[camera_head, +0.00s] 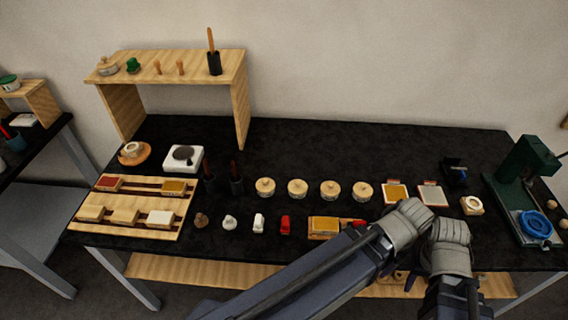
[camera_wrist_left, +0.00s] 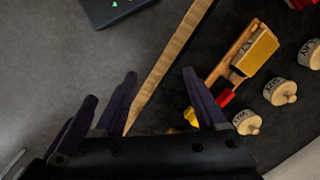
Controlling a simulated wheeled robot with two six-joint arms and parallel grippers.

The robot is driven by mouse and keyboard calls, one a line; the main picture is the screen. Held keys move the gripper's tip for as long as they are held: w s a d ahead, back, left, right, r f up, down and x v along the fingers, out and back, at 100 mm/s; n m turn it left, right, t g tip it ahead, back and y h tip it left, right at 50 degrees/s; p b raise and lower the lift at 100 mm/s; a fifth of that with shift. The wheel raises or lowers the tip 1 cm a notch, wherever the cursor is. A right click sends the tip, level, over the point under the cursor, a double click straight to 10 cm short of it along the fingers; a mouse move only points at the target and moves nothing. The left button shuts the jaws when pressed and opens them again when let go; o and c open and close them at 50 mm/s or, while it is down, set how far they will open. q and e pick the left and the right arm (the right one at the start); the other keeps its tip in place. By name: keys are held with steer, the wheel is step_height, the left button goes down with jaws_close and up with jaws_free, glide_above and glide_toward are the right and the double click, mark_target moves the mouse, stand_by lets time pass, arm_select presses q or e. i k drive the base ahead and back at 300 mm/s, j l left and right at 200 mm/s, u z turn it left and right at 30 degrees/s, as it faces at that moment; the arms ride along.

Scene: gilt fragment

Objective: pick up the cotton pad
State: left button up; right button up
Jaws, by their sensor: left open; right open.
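I cannot tell for sure which thing is the cotton pad. A small pale rounded piece (camera_head: 229,222) in the front row on the black table may be it. A white block (camera_head: 259,221) stands just to its right. My left gripper (camera_wrist_left: 160,78) is open and empty in the left wrist view, over the table's front edge; its jaws are hard to make out in the head view. My right gripper (camera_head: 470,290) is open, low at the front right and mostly hidden by its own arm. Both are well to the right of the pale piece.
A brown lump (camera_head: 201,220), a red piece (camera_head: 285,224) and a yellow-topped wooden block (camera_head: 324,222) share the front row. Several lidded jars (camera_head: 297,188) stand behind. A wooden board (camera_head: 130,228) lies left, a green press (camera_head: 522,170) stands right. The back middle is clear.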

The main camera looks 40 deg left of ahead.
mark_target(230, 222)
steer(key=u, duration=1.95)
